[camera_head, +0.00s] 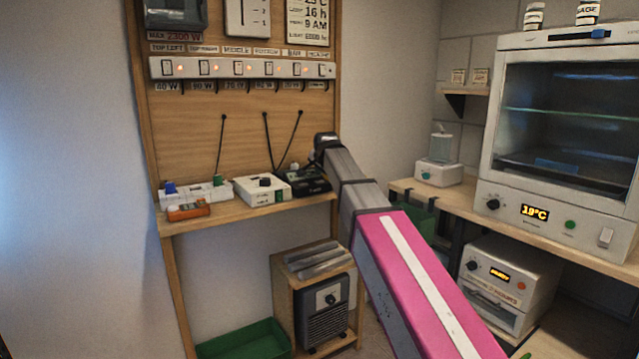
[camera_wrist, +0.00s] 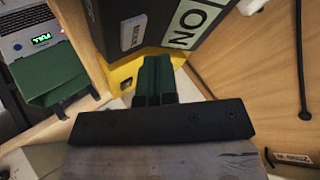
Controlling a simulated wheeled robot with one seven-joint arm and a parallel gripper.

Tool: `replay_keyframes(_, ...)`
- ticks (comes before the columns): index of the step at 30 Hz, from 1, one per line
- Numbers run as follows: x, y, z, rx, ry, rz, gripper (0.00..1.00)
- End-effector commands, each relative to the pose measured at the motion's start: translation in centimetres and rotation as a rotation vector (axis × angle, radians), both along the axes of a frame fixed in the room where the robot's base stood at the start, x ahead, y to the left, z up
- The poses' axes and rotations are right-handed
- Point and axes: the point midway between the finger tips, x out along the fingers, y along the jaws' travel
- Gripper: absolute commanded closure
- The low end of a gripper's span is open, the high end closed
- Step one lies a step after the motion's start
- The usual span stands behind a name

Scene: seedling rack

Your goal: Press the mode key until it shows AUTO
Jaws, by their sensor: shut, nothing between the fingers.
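A black device (camera_head: 308,181) stands at the right end of the wooden shelf, partly behind my arm in the head view. In the wrist view its dark casing (camera_wrist: 150,12) fills the top middle, with a pale display (camera_wrist: 192,20) showing ON, turned sideways. A small label (camera_wrist: 133,32) beside it is too small to read surely. My gripper (camera_wrist: 155,62) is shut and empty, its dark green fingertips close to the device. I cannot tell whether they touch it. No mode key shows clearly; the fingers may cover it.
A white box with a black knob (camera_head: 262,190) and a power strip (camera_head: 195,194) stand left on the shelf. Cables hang on the wooden board (camera_head: 180,120) behind. A yellow surface (camera_wrist: 122,75) shows by the fingers. A white oven (camera_head: 565,110) stands right.

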Motion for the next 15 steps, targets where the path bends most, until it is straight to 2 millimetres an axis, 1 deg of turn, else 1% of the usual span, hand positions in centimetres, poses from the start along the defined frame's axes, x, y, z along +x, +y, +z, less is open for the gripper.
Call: replay_keyframes(15, 0.1, 0.0, 4.3, 0.0, -0.001, 0.0, 1.0)
